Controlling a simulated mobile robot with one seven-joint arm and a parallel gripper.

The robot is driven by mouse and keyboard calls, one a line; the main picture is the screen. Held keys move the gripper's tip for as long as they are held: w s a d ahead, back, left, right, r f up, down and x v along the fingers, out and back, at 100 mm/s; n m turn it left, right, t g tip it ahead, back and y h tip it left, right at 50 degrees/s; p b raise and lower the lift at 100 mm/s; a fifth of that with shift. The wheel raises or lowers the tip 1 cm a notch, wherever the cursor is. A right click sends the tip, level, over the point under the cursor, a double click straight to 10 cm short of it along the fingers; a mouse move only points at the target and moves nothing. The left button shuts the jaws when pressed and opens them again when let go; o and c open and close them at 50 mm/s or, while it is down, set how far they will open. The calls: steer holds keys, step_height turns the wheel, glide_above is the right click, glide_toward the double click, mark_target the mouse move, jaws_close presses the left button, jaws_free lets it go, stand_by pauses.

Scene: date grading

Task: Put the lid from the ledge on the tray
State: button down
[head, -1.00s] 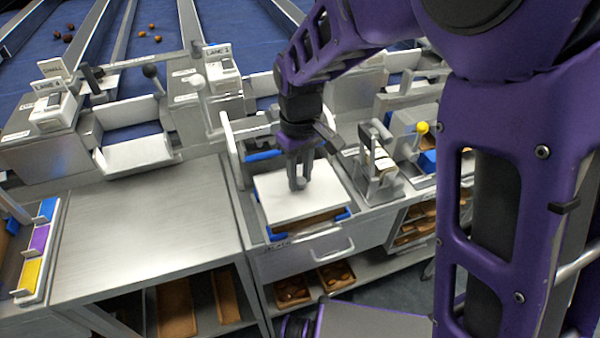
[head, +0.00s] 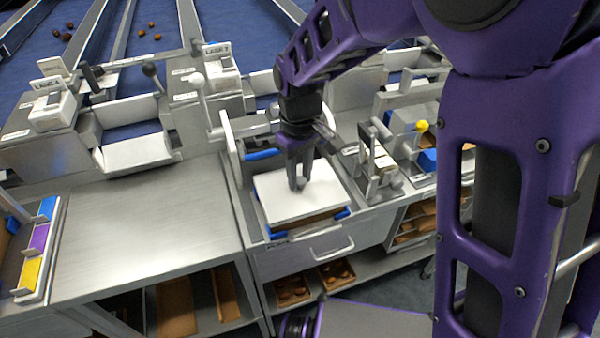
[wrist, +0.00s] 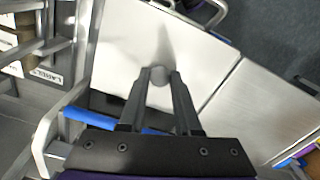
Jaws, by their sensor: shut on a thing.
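The lid (head: 275,196) is a flat white panel with a round grey knob at its middle. In the head view it lies level over a brown tray (head: 312,224) set between blue corner pieces on the bench. My gripper (head: 297,186) points down and is shut on the lid's knob. The wrist view shows the two fingers (wrist: 158,78) on either side of the knob, with the white lid (wrist: 120,60) spread around it. The lid hides the tray's inside. I cannot tell whether the lid's underside rests fully on the tray rim.
Blue corner guides (head: 262,154) surround the tray. A lever device (head: 375,165) stands close on the right. A clear steel bench (head: 150,235) lies to the left, with a rack of coloured blocks (head: 38,240) at its far left. Brown trays (head: 335,274) sit on the shelf below.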

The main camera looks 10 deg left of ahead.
steer(key=shift+f+b, duration=0.45)
steer(key=shift+f, duration=0.25)
stand_by(0.6)
steer(key=shift+c, duration=0.6)
jaws_free()
steer(key=shift+r, duration=0.1)
steer(key=shift+r+p, duration=2.05)
steer(key=shift+r, duration=1.4)
